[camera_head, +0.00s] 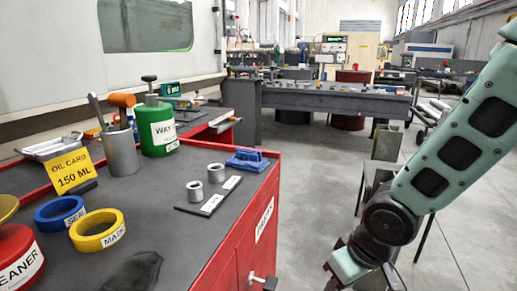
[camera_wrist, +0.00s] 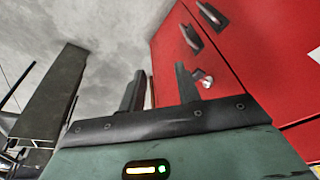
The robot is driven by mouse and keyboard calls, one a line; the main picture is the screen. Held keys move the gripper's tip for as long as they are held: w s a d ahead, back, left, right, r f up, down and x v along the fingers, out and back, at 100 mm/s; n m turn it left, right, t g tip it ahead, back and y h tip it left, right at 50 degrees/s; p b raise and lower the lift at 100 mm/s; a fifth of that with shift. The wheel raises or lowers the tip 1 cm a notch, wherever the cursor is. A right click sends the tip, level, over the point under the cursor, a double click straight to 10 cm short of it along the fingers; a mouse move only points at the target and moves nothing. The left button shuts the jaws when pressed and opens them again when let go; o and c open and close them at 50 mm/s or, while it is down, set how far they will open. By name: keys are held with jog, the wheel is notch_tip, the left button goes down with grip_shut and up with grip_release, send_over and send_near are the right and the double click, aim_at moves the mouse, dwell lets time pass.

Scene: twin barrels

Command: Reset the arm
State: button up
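My gripper (camera_wrist: 160,92) shows in the wrist view with its two dark fingers standing apart and nothing between them. Behind the fingers are the grey floor and the red side of the cabinet (camera_wrist: 235,60). In the head view my green arm comes down along the right side, beside the red cabinet. The hand end (camera_head: 345,268) hangs low at the bottom edge, right of the cabinet and below its top; the fingers are mostly cut off there.
The cabinet top (camera_head: 150,210) holds a blue tape roll (camera_head: 60,214), a yellow tape roll (camera_head: 97,230), a green canister (camera_head: 156,128), a grey cup (camera_head: 120,152) and a dark plate (camera_head: 208,194) with two metal rings. Grey floor (camera_head: 310,190) lies clear between cabinet and arm. A dark workbench (camera_head: 335,100) stands behind.

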jog(key=s+a+r+n+g+h, duration=0.1)
jog(key=s+r, duration=0.4)
jog(key=s, duration=0.3)
jog(key=s+a+r+n+g, duration=0.1)
jog(key=s+r, duration=0.3)
jog(key=s, duration=0.4)
notch_tip(320, 180, up, 22)
jog(key=p, duration=2.2)
jog(key=shift+w+f, duration=0.25)
jog(key=shift+w, duration=0.2)
jog(key=shift+d, duration=0.1)
